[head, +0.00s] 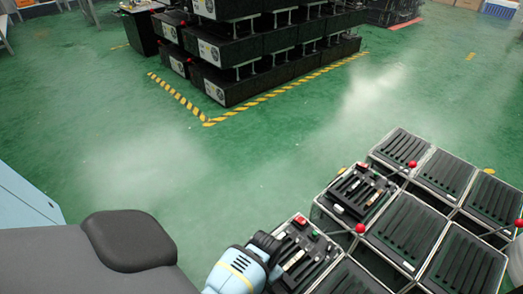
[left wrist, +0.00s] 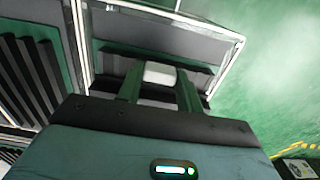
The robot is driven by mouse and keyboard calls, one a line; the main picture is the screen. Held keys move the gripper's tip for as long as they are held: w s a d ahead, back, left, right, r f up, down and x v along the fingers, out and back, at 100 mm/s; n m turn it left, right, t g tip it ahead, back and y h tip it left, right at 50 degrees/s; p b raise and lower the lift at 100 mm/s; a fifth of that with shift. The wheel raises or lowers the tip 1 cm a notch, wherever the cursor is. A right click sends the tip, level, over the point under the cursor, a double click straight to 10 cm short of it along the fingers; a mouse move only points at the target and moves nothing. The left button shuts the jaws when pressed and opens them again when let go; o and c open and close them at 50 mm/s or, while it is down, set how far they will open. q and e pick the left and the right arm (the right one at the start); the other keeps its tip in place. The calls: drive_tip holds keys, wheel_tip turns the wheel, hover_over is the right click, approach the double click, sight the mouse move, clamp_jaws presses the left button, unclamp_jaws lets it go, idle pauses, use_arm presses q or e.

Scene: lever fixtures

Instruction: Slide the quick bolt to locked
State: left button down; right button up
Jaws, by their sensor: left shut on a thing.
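My left gripper (head: 274,250) is at the near fixture box (head: 318,268) at the bottom of the head view and hides part of its top. In the left wrist view my left gripper (left wrist: 160,88) is shut on a pale rounded block (left wrist: 160,73), which looks like the quick bolt's knob. The block sits over a dark ribbed panel in a silver-edged frame (left wrist: 215,38). The bolt's rail is hidden, and I cannot tell its position. My right gripper is not in view.
A second fixture box (head: 355,190) and several ribbed black boxes (head: 408,230) stand close by. Levers with red balls (head: 360,228) stick out between them. Stacked black crates (head: 240,60) stand behind yellow-black floor tape. The green floor between is clear.

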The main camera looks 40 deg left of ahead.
use_arm(q)
drive_tip(key=shift+w+r, duration=0.1)
drive_tip(key=shift+w, duration=0.15)
drive_tip(key=c, duration=1.2)
unclamp_jaws()
drive_tip(key=shift+c, duration=0.2)
drive_tip(key=shift+o, duration=1.6)
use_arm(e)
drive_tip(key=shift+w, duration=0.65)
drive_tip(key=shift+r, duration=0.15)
use_arm(q)
wheel_tip(320, 180, up, 7)
drive_tip(key=p, duration=0.4)
drive_tip(key=shift+r, duration=0.35)
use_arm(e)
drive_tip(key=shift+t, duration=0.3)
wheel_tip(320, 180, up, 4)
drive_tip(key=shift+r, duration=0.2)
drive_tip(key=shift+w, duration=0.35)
